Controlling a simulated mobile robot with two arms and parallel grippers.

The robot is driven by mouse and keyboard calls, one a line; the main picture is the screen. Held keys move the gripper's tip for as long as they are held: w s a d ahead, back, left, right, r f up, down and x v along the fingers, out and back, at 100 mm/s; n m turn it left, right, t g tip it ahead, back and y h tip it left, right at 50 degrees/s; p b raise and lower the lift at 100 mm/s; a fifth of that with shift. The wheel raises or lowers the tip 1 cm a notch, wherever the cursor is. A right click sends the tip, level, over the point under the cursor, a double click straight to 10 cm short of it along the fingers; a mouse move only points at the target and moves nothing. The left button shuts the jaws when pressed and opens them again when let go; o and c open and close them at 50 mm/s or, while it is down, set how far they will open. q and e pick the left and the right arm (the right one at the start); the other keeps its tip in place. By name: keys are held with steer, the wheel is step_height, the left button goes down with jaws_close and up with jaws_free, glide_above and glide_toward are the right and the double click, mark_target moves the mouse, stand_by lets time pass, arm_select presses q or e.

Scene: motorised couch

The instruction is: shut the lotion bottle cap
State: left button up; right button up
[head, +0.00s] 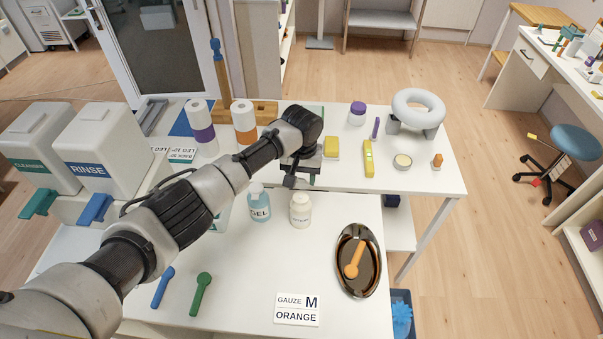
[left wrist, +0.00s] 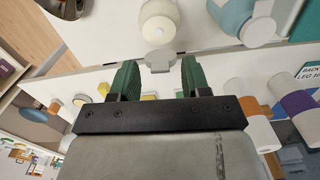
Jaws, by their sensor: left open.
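The lotion bottle (head: 300,211) is small and white and stands upright on the white table, right of the gel bottle (head: 259,204). In the left wrist view the lotion bottle (left wrist: 159,20) shows at the top. A pale grey flap, apparently its cap (left wrist: 158,61), sticks out from it toward my gripper, tilted open. My left gripper (left wrist: 159,76) is open, its green fingers on either side of the flap with gaps, and nothing is held. In the head view my left gripper (head: 298,172) hangs just behind and above the bottle; the cap is hard to make out there. My right gripper is not visible.
A dark oval tray (head: 343,283) with an orange scoop lies at right. Green (head: 201,293) and blue (head: 163,288) scoops and a gauze card (head: 297,309) lie in front. A raised shelf (head: 440,178) behind holds several items. The table's middle front is clear.

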arm_select(q)
steer(key=shift+f, duration=0.4)
jaws_close()
